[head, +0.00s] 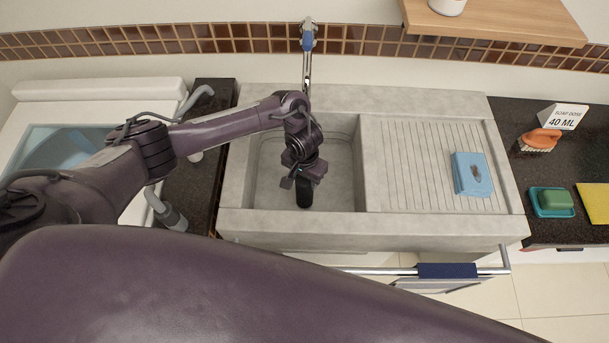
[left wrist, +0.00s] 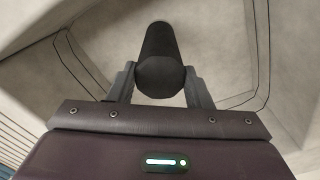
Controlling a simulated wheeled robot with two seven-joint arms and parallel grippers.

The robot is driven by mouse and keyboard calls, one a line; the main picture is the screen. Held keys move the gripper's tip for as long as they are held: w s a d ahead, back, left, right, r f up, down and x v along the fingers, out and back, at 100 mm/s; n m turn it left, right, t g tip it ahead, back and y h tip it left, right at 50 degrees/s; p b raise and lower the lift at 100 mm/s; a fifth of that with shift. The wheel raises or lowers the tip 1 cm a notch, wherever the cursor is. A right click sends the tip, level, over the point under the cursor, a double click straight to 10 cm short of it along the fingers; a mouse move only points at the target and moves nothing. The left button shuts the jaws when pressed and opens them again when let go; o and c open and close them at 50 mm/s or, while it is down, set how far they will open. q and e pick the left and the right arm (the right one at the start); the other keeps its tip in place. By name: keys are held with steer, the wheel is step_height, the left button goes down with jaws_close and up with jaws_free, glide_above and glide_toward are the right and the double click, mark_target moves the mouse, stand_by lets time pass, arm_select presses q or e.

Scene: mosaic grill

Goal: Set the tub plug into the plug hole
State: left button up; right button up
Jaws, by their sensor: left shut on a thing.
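The tub plug (head: 304,194) is a black cylinder, standing about upright inside the left basin of the stone sink (head: 361,165). It also shows in the left wrist view (left wrist: 158,50), between the two grey fingers. My left gripper (head: 303,180) reaches down into the basin and is shut on the plug's upper part. The plug's lower end is towards the basin floor; I cannot tell if it touches. The plug hole is not visible, perhaps hidden by the plug or gripper. My right gripper is not in view.
A ribbed drainboard (head: 425,165) with a blue cloth (head: 471,173) lies right of the basin. A tap (head: 307,65) stands behind. A brush (head: 538,140) and a green sponge in a dish (head: 553,199) lie further right. The basin walls stand close around my gripper.

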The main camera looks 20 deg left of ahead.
arm_select(q)
steer(key=shift+f, duration=0.15)
steer(key=o, duration=1.2)
step_height(320, 180, up, 8)
steer(key=shift+p, duration=0.55)
steer(key=shift+f, duration=0.1)
